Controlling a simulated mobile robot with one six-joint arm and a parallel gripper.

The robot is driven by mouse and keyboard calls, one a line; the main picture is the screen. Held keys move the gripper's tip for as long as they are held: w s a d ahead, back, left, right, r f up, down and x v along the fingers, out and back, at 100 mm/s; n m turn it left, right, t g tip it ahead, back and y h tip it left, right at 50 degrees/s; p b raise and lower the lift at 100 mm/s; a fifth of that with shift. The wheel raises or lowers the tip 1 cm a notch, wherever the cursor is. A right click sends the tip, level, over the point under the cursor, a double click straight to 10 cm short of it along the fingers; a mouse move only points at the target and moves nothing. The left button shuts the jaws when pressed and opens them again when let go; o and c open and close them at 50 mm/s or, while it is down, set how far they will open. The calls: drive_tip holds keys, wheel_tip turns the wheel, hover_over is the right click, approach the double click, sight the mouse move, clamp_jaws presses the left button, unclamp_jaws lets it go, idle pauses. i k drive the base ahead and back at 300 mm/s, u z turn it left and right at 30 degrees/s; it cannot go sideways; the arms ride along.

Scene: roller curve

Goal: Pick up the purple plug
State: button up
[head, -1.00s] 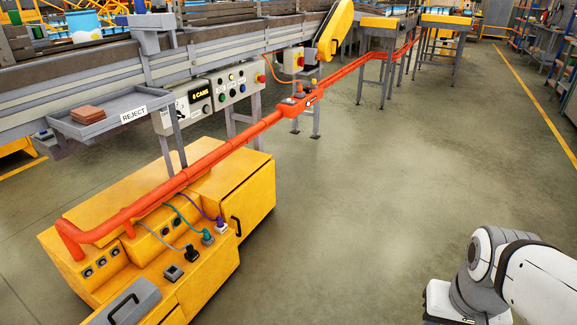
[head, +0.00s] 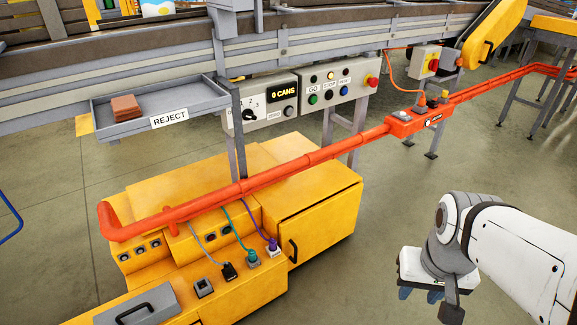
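The purple plug (head: 273,244) sits upright at the right end of a row on the yellow cabinet's low front ledge, with a purple cord running up and back from it. A teal plug (head: 253,258) is just left of it, and a black plug (head: 229,271) is further left. My gripper (head: 418,294) is at the lower right, beyond the cabinet's right side and well apart from the plug. Its fingers are mostly hidden behind my wrist, so I cannot tell whether it is open or shut.
An orange-red rail (head: 290,163) runs above the yellow cabinet (head: 165,198), behind the plugs. An empty grey socket (head: 203,287) and a grey handled box (head: 137,312) are on the ledge to the left. The floor (head: 360,255) between cabinet and arm is clear.

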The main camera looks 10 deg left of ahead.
sight(272, 244)
drive_tip(key=u, duration=0.7)
drive_tip(key=i, duration=1)
drive_tip(key=u, duration=0.75)
drive_tip(key=k, duration=0.75)
drive_tip(key=u, duration=0.15)
drive_tip(key=i, duration=0.8)
drive_tip(key=z, duration=0.1)
